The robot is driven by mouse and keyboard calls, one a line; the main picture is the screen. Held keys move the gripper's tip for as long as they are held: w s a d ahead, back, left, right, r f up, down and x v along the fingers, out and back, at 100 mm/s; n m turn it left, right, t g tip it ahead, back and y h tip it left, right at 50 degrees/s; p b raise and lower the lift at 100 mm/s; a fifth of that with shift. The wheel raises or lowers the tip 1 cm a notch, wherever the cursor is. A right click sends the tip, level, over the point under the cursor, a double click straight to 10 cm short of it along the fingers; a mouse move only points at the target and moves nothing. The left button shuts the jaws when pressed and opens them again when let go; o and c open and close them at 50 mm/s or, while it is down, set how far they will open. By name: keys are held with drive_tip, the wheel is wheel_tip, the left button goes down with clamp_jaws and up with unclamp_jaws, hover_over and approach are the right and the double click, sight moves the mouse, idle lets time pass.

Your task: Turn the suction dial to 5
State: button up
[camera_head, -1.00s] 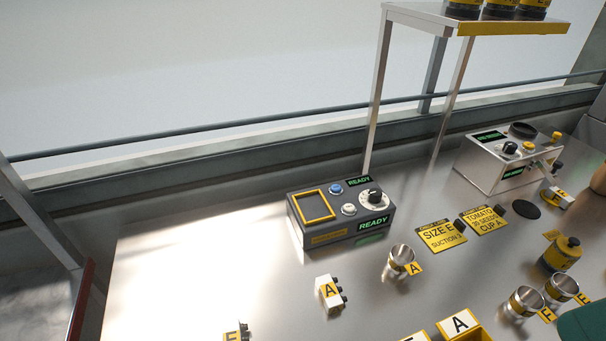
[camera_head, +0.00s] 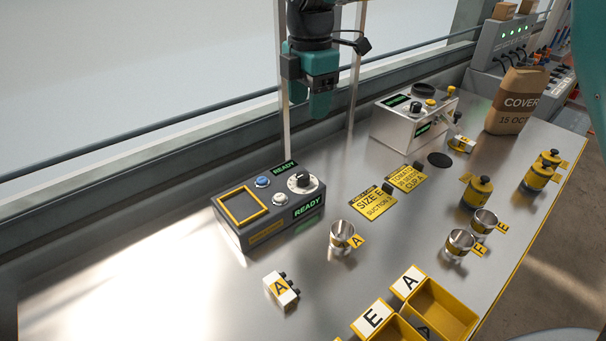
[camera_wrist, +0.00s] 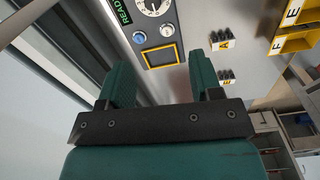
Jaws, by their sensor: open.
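The control box (camera_head: 262,215) is dark grey and sits on the metal bench at the left. Its dial (camera_head: 303,181) has a black knob on a white marked face, at the top right of its panel. In the wrist view the dial (camera_wrist: 153,6) shows at the top edge, partly cut off; its setting is too small to tell. My gripper (camera_head: 319,108) is above and beyond the box, pointing down, apart from the dial. In the wrist view its green fingers (camera_wrist: 162,80) are apart and nothing is between them.
A yellow card (camera_head: 371,201) reads SIZE E, SUCTION with a number hard to read. A silver machine (camera_head: 392,128) with its own knob stands behind right. A metal cup (camera_head: 342,236) and white block (camera_head: 280,290) stand in front. Shelf posts (camera_head: 285,90) rise beside my gripper.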

sight(303, 175)
drive_tip(key=shift+n, duration=0.5)
drive_tip(key=f, duration=0.6)
drive_tip(key=w+f, duration=0.1)
drive_tip(key=f, duration=0.5)
drive_tip(key=a+f+p, duration=0.1)
drive_tip(key=f, duration=0.5)
drive_tip(key=shift+w+f, duration=0.1)
drive_tip(key=shift+w, duration=0.05)
drive_tip(key=c, duration=0.9)
drive_tip(key=shift+c, duration=0.2)
